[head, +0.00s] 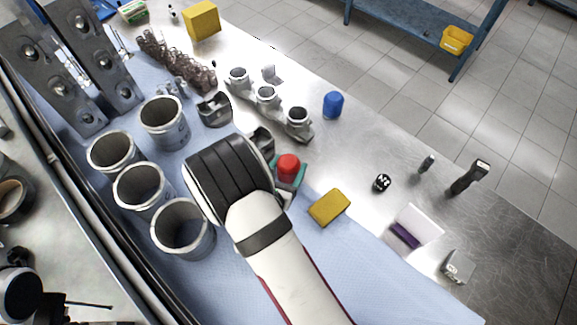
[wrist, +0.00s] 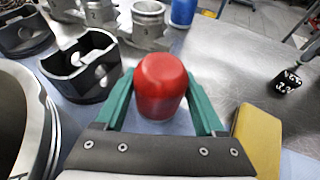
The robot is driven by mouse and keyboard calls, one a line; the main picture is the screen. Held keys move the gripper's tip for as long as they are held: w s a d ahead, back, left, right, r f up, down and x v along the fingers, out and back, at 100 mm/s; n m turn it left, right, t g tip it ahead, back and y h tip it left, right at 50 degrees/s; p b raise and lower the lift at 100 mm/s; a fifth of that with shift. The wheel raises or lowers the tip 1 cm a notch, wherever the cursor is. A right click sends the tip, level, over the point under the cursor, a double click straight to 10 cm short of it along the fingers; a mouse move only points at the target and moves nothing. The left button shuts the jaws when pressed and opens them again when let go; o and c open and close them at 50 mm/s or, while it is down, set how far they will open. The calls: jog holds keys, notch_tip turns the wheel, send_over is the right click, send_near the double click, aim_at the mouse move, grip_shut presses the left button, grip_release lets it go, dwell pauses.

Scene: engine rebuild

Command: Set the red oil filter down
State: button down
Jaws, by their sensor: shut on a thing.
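The red oil filter (head: 288,168) is a short red cylinder with a rounded top. It stands upright between the green fingers of my gripper (head: 287,178), near the edge of the blue mat. In the wrist view the red filter (wrist: 160,86) sits between both fingertips of my gripper (wrist: 160,100), which is shut on it. The fingers and palm hide its lower part, so I cannot tell whether its base touches the surface.
A yellow block (head: 329,207) lies just right of my gripper. Pistons (wrist: 84,66) and cylinder liners (head: 182,228) stand to the left. A manifold (head: 268,99) and a blue cylinder (head: 333,104) are beyond. Bare metal table (head: 350,150) is free to the right.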

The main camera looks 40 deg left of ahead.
jog(key=shift+f, duration=0.25)
jog(key=shift+c, duration=1.3)
grip_release()
